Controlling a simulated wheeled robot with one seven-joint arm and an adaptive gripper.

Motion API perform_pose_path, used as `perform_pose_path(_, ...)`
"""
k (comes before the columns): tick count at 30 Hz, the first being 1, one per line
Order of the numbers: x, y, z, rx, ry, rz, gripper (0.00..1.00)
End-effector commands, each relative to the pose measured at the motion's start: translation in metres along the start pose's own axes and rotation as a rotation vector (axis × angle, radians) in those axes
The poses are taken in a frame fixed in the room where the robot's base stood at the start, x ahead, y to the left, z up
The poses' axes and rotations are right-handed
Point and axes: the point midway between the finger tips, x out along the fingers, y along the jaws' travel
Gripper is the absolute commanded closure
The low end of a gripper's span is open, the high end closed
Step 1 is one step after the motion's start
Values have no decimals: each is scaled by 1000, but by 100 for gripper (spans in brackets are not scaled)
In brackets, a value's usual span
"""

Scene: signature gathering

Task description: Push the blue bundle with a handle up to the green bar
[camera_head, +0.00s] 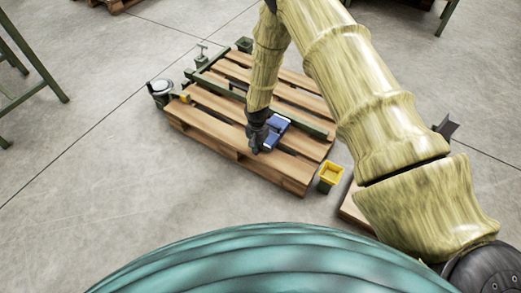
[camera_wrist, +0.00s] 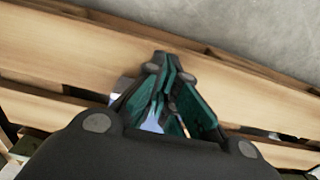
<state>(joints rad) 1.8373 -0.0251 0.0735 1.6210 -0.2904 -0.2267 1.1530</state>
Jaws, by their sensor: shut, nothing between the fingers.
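The blue bundle (camera_head: 279,124) lies on the wooden pallet, near its front edge. Its handle cannot be made out clearly. The green bar (camera_head: 312,128) runs lengthwise across the pallet, just behind the bundle; whether the two touch cannot be told. My gripper (camera_head: 257,145) points down at the left front side of the bundle and is shut and empty. Whether it touches the bundle cannot be told. In the wrist view, the shut fingers (camera_wrist: 165,95) are over the pallet boards, and a small bluish-white patch shows between the finger links.
The wooden pallet (camera_head: 210,122) has gaps between its boards.

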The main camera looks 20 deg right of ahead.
Motion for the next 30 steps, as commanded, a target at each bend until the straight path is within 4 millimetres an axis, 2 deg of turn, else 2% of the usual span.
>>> perform_pose_path(3, 0, 0, -5, 1, 1, -1, 100)
perform_pose_path(14, 0, 1, -5, 2, 1, -1, 100)
perform_pose_path(19, -2, 1, 6, 3, 0, 0, 100)
perform_pose_path(24, -3, 1, 28, 8, -1, 1, 100)
perform_pose_path(30, -44, -2, 26, 7, 1, -2, 100)
